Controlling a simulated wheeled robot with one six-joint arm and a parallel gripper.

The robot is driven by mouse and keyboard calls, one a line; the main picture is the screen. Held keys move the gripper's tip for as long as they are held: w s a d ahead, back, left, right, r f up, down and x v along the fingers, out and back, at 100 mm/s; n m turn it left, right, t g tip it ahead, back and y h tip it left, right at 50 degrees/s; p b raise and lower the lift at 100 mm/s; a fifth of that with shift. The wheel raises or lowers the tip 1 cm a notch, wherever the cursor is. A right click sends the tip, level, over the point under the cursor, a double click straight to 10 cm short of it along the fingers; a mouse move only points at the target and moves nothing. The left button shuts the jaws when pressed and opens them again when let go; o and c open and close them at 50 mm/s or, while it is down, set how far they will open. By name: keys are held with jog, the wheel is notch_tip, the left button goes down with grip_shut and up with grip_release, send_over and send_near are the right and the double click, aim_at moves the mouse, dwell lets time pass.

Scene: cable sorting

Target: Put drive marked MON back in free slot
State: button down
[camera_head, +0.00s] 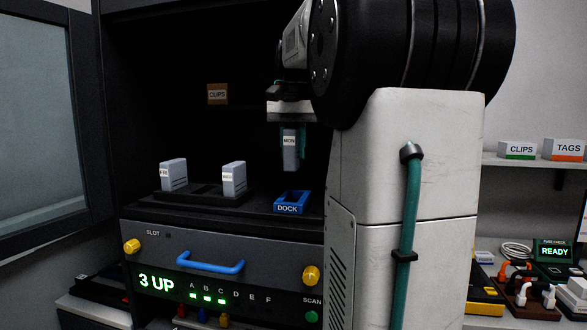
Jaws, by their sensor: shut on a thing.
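My gripper (291,125) is shut on the grey drive marked MON (290,150). It holds the drive upright in the air, above and apart from the blue dock (290,204), which looks empty. A dark slot rack (205,192) lies on the shelf to the left. Two light drives stand upright in it, one at its left end (173,175) and one near its right end (234,179). Dark openings show between them. The labels on these drives are too small to read surely. My arm hides the area right of the dock.
A brown CLIPS label (217,94) is at the back. At right are CLIPS and TAGS boxes, a READY display (553,252) and cables. Space above the slot rack is clear.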

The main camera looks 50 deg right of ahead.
jog(key=shift+r, duration=2.4)
jog(key=shift+a+r, duration=0.1)
